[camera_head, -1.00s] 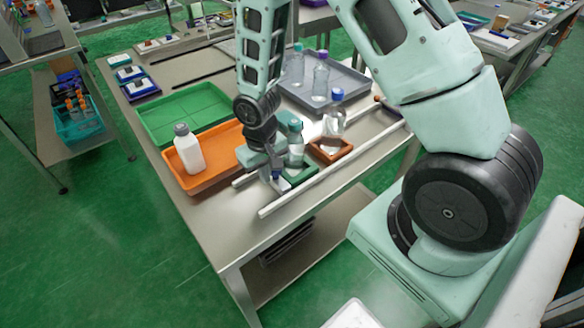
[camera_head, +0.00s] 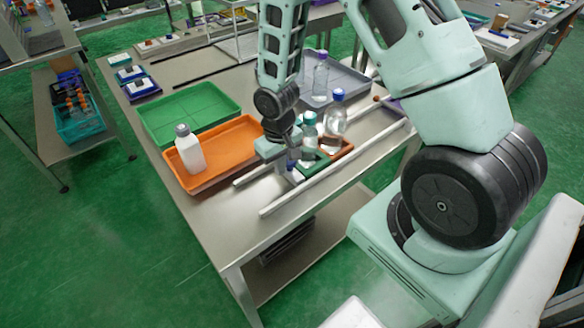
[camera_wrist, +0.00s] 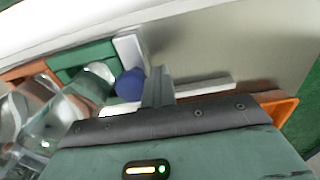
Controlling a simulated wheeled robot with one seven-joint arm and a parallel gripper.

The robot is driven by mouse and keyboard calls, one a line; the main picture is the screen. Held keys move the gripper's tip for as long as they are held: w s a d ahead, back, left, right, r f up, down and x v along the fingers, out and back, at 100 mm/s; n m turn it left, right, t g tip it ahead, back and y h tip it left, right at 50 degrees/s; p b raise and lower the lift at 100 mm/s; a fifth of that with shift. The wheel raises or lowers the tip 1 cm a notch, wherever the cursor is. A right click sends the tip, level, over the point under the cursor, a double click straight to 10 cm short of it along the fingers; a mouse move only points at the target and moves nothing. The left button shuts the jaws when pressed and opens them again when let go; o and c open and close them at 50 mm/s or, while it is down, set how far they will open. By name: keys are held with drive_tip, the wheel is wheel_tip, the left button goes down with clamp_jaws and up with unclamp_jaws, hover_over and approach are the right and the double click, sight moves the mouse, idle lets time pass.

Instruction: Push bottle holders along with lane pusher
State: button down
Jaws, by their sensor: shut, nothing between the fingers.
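The lane lies between two pale rails; the near rail (camera_head: 325,172) is the longer one in view. In it stand a green holder (camera_head: 316,163) with a green-capped clear bottle (camera_head: 309,138) and a brown holder (camera_head: 345,147) with a blue-capped clear bottle (camera_head: 337,120). The holders look close together or touching. The lane pusher, a pale piece (camera_head: 294,176) with a blue knob (camera_head: 291,164), is just behind the green holder. The knob also shows in the wrist view (camera_wrist: 130,84). My gripper (camera_wrist: 158,86) is shut and empty, right beside the knob.
An orange tray (camera_head: 225,150) with a white bottle (camera_head: 189,149) and a green tray (camera_head: 190,107) lie left of the lane. A grey tray (camera_head: 350,88) with a clear bottle (camera_head: 320,78) is behind. The table's front left is clear.

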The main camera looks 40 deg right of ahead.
sight(344, 108)
drive_tip(key=shift+d+p, duration=3.15)
drive_tip(key=shift+d, duration=9.15)
drive_tip(key=shift+a+r+p, duration=0.35)
drive_tip(key=shift+r+p, duration=0.65)
drive_tip(key=shift+r, duration=0.35)
drive_tip(key=shift+a+r+p, duration=0.35)
drive_tip(key=shift+r+p, duration=0.65)
drive_tip(key=shift+r, duration=0.35)
drive_tip(key=shift+a+r+p, duration=0.35)
drive_tip(key=shift+r+p, duration=0.65)
drive_tip(key=shift+r, duration=0.35)
drive_tip(key=a+r+n+b, duration=0.2)
drive_tip(key=a+r, duration=0.5)
drive_tip(key=a, duration=0.6)
drive_tip(key=a+r+n+b, duration=0.2)
drive_tip(key=a+r, duration=0.4)
drive_tip(key=a, duration=0.8)
drive_tip(key=s+a+r+n+b, duration=0.1)
drive_tip(key=s+a+r+n, duration=0.1)
drive_tip(key=s+a, duration=0.5)
drive_tip(key=s+a+r+n+b, duration=0.1)
drive_tip(key=s+a+r, duration=0.3)
drive_tip(key=s, duration=0.9)
drive_tip(key=a+b, duration=0.1)
drive_tip(key=a, duration=0.1)
drive_tip(key=shift+a+r+n+y, duration=0.2)
drive_tip(key=shift+a+n+y, duration=0.1)
drive_tip(key=shift+a+n, duration=0.1)
